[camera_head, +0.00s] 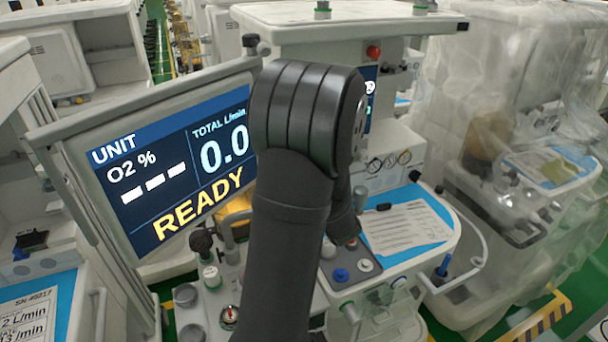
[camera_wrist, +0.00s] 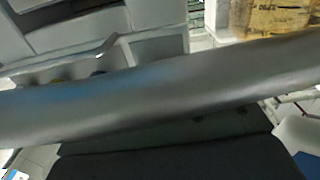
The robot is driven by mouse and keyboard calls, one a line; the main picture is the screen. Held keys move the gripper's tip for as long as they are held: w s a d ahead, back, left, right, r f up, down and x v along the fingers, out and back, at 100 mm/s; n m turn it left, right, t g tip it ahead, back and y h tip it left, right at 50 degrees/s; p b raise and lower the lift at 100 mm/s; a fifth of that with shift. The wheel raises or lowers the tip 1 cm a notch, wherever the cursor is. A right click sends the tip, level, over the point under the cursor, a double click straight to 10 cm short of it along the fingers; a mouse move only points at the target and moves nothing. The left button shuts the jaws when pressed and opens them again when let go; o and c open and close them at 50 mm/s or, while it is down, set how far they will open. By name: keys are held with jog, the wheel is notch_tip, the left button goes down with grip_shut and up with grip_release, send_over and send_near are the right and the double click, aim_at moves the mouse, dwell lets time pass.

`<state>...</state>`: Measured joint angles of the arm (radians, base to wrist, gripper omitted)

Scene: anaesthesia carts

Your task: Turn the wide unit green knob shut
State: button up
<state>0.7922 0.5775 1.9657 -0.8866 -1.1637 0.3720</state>
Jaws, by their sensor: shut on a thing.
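The anaesthesia unit in front of me has a tilted screen (camera_head: 170,165) reading UNIT, O2 %, TOTAL 0.0 L/min and READY. My dark arm stands in front of its middle and hides part of its front panel. A small pale fitting with a green band (camera_head: 210,276) shows left of my arm, below the screen. I cannot tell whether it is the green knob of the task, and no other knob there is clearly green. My gripper cannot be made out in either view. A blurred dark grey bar crosses the wrist view and hides much of what lies behind it.
Blue (camera_head: 340,275) and white knobs sit right of my arm. A printed sheet (camera_head: 405,228) lies on the blue worktop, with a rail along its right edge. A plastic-wrapped cart (camera_head: 520,130) stands at the right. Another cart with a label (camera_head: 28,315) stands at the lower left.

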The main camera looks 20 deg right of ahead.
jog(key=shift+m, duration=1.5)
jog(key=o, duration=1)
jog(key=s, duration=1.7)
jog(key=shift+s, duration=0.2)
jog(key=w, duration=1.7)
jog(key=shift+w, duration=0.2)
